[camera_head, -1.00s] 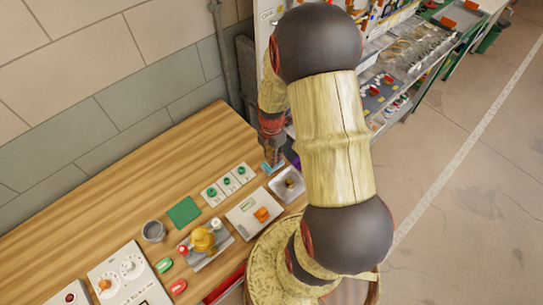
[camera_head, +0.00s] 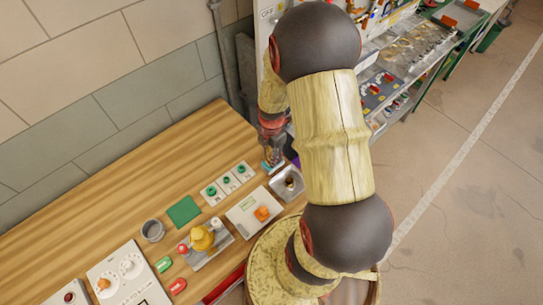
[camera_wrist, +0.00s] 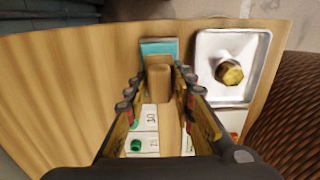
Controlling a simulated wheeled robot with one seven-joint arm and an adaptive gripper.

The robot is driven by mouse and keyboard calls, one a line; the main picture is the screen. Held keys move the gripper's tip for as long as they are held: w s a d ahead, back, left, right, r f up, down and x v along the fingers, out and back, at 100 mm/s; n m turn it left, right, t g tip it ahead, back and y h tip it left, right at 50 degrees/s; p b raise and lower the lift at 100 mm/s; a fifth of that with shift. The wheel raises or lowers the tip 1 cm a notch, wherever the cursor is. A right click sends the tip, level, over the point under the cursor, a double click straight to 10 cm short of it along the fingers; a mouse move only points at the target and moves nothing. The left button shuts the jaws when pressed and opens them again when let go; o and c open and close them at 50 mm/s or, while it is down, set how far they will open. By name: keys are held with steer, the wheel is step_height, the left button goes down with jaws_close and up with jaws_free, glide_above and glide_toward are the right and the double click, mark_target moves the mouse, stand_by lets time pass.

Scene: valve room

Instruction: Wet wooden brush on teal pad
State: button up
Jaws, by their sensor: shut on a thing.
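My gripper (camera_wrist: 160,74) is shut on a wooden brush (camera_wrist: 159,86), a tan upright block between the fingers in the wrist view. The teal pad (camera_wrist: 160,47) lies on the wooden bench just beyond the brush. The brush overlaps the pad's near edge in this view; its lower end is hidden, so I cannot tell if it touches the pad. In the head view my gripper (camera_head: 272,152) is at the bench's right end, directly over the teal pad (camera_head: 266,167), which is partly covered. The brush is not clear there.
A pale tray with a brass fitting (camera_wrist: 229,72) stands right of the pad. Panels with green knobs (camera_head: 227,180) and a white box with an orange knob (camera_head: 254,211) are close by. A green pad (camera_head: 184,211) lies farther left. The bench's back left is clear.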

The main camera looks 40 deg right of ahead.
steer(key=shift+f+b, duration=0.3)
steer(key=shift+f, duration=0.25)
stand_by(1.3)
steer(key=shift+r+p, duration=2.6)
steer(key=shift+r, duration=1)
